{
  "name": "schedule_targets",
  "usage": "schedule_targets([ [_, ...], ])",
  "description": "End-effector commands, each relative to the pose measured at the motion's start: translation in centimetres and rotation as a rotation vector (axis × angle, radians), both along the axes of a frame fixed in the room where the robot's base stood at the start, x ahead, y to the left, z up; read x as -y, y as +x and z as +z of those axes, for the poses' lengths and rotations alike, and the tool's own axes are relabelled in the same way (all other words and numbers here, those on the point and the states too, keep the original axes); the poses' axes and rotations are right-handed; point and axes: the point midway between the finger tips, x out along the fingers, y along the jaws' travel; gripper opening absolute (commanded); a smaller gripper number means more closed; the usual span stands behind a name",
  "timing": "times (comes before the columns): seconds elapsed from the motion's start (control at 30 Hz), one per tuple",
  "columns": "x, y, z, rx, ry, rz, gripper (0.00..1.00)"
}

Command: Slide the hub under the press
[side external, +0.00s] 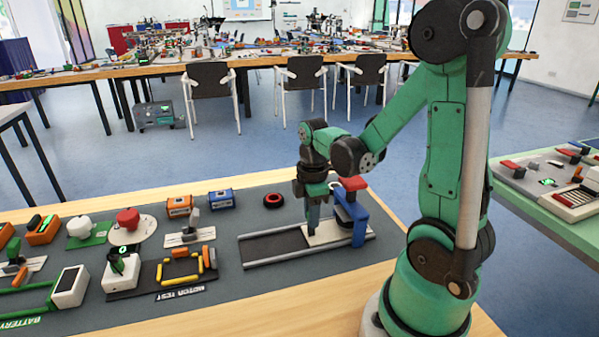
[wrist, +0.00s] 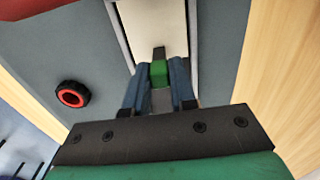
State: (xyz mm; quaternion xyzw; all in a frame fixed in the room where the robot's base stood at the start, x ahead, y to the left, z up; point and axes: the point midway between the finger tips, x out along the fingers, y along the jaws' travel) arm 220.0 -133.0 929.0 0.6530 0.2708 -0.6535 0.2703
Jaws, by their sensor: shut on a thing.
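The blue press (side external: 358,222) with a red top stands at the right end of a dark track with pale rails (side external: 275,246). A pale carriage plate (side external: 325,235) sits on this track at the press; it also shows as a cream strip in the wrist view (wrist: 155,25). My gripper (side external: 313,226) is low over the plate, just left of the press. In the wrist view its blue fingers (wrist: 158,82) are shut on a small green block (wrist: 158,72). I cannot make out a hub on the plate; the press and gripper partly hide it.
A black and red ring-shaped wheel (side external: 273,200) lies on the grey mat behind the track; it also shows in the wrist view (wrist: 72,94). Blue and orange boxes (side external: 220,198) and several other fixtures stand to the left. The track's left part is clear.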

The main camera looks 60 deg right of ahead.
Motion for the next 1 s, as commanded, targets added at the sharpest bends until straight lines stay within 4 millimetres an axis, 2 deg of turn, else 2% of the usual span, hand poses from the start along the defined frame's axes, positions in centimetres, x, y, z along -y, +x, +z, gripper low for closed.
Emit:
schedule_targets([
  [0.07,0.1,0.1,0.0,0.004,-0.004,0.000,0.00],
  [0.1,0.1,0.1,0.0,0.004,-0.004,0.000,0.32],
  [0.2,0.0,0.1,0.0,0.003,-0.003,0.000,0.58],
  [0.57,0.0,0.1,0.4,0.001,-0.001,0.000,0.58],
  [1.0,0.0,0.0,5.2,0.001,-0.001,0.000,0.58],
])
